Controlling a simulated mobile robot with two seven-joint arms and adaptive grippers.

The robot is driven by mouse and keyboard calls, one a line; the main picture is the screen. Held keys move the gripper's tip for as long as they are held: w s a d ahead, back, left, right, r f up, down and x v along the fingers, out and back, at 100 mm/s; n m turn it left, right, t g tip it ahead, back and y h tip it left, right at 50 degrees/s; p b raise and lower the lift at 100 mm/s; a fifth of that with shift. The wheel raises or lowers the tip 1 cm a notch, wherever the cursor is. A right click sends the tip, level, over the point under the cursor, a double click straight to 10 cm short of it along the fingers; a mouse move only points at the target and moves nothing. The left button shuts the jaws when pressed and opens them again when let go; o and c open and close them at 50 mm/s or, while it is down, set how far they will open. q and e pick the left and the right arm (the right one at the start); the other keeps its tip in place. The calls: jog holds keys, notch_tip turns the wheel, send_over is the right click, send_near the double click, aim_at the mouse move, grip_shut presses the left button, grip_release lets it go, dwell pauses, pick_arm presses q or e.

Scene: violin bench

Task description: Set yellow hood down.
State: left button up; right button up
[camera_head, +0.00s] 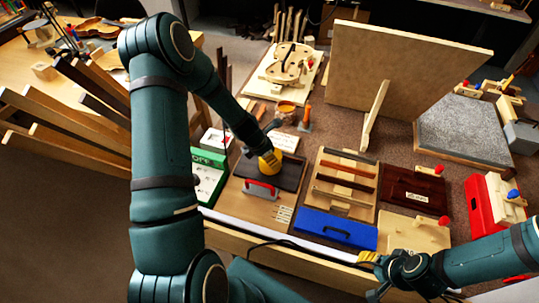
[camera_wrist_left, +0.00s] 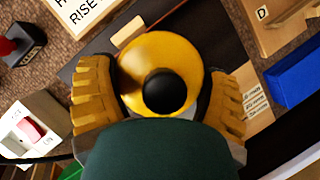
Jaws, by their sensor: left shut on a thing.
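The yellow hood (camera_wrist_left: 150,62) is a round yellow dome with a black knob on top, between the two yellow-padded fingers of my left gripper (camera_wrist_left: 160,95) in the left wrist view. My left gripper is shut on it. In the head view my left gripper (camera_head: 262,157) is over the dark board (camera_head: 291,173) on the bench. Whether the hood's lower rim touches the board is hidden. My right gripper (camera_head: 374,275) is at the lower right by the bench's front edge, with its fingers apart and nothing seen between them.
A red-handled tool (camera_head: 262,190) lies in front of the dark board. A green box (camera_head: 208,177) is to the left, a blue case (camera_head: 335,229) to the right front. A wooden rack (camera_head: 343,187) stands right of the board. A large upright panel (camera_head: 400,72) stands behind.

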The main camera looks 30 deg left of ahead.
pick_arm(q)
jog(key=o, duration=1.1)
jog(key=shift+f, duration=0.1)
pick_arm(e)
jog(key=shift+f, duration=0.1)
pick_arm(q)
jog(key=shift+r, duration=0.35)
pick_arm(e)
jog(key=shift+r, duration=0.2)
pick_arm(q)
jog(key=p+v, duration=0.3)
jog(key=v, duration=0.9)
pick_arm(e)
jog(key=r, duration=0.2)
jog(key=shift+w+d+r, duration=0.1)
jog(key=shift+w+r, duration=0.25)
pick_arm(q)
jog(key=s+d+f+m, duration=0.3)
jog(key=d+m, duration=0.5)
jog(key=m, duration=0.1)
jog(key=s+d+f+m+g+h, duration=0.1)
jog(key=s+d+f+m, duration=0.3)
jog(key=d+m, duration=0.4)
jog(key=s+d+f+m+g, duration=0.1)
jog(key=s+d+f+m, duration=0.3)
jog(key=d+m, duration=0.4)
jog(key=shift+s+d+m, duration=0.15)
jog(key=shift+m, duration=1.35)
